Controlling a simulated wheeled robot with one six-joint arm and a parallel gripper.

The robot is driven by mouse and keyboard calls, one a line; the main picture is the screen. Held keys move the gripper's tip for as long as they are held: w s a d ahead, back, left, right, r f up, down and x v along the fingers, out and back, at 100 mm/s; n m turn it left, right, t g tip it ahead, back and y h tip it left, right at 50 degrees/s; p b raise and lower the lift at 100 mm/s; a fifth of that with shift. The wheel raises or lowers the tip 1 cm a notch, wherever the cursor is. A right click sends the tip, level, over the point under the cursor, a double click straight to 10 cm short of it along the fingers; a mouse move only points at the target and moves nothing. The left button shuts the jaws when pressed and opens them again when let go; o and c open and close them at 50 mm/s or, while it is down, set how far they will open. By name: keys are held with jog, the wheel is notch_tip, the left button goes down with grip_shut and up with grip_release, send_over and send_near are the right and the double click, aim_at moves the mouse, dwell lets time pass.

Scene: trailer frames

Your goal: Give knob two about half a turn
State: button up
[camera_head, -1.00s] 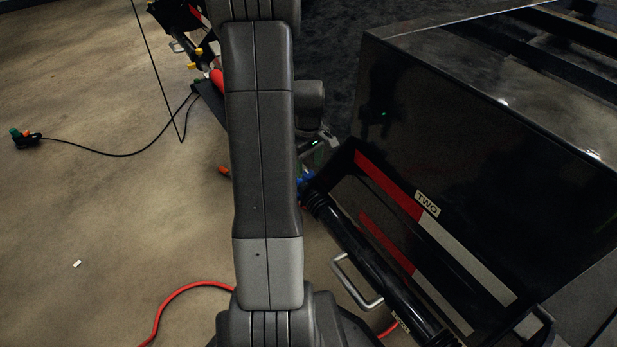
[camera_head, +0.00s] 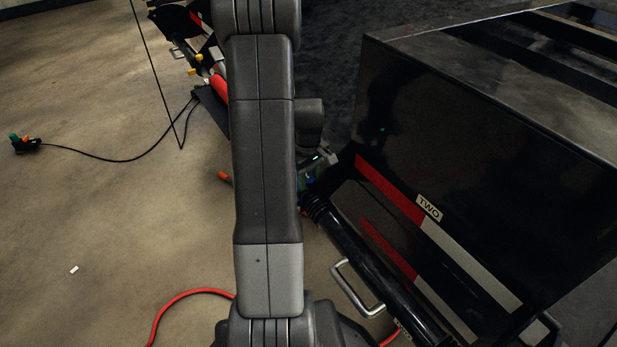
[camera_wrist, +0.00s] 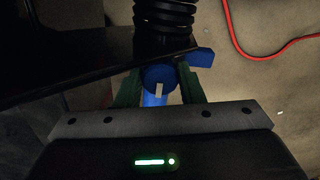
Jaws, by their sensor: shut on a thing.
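A round blue knob (camera_wrist: 160,77) with a white mark on its face shows in the wrist view, below a black ribbed sleeve (camera_wrist: 164,18). My gripper (camera_wrist: 157,84) has its green fingers on either side of the knob and is shut on it. The white mark stands nearly upright in the picture. In the head view my arm hides the knob, and only part of my gripper (camera_head: 318,163) shows beside the trailer's corner. A label reading TWO (camera_head: 429,208) sits on the trailer's striped end.
A second blue piece (camera_wrist: 202,57) sits just right of the fingers. The black trailer (camera_head: 470,140) fills the right, with a metal handle (camera_head: 357,287) below. A red cable (camera_head: 190,294) and a black cable (camera_head: 110,158) lie on the open floor at left.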

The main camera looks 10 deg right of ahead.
jog(key=shift+r+m+p, duration=0.1)
jog(key=shift+m+p, duration=0.55)
jog(key=shift+m, duration=0.55)
jog(key=shift+m+p, duration=0.3)
jog(key=shift+m, duration=0.9)
jog(key=o, duration=1)
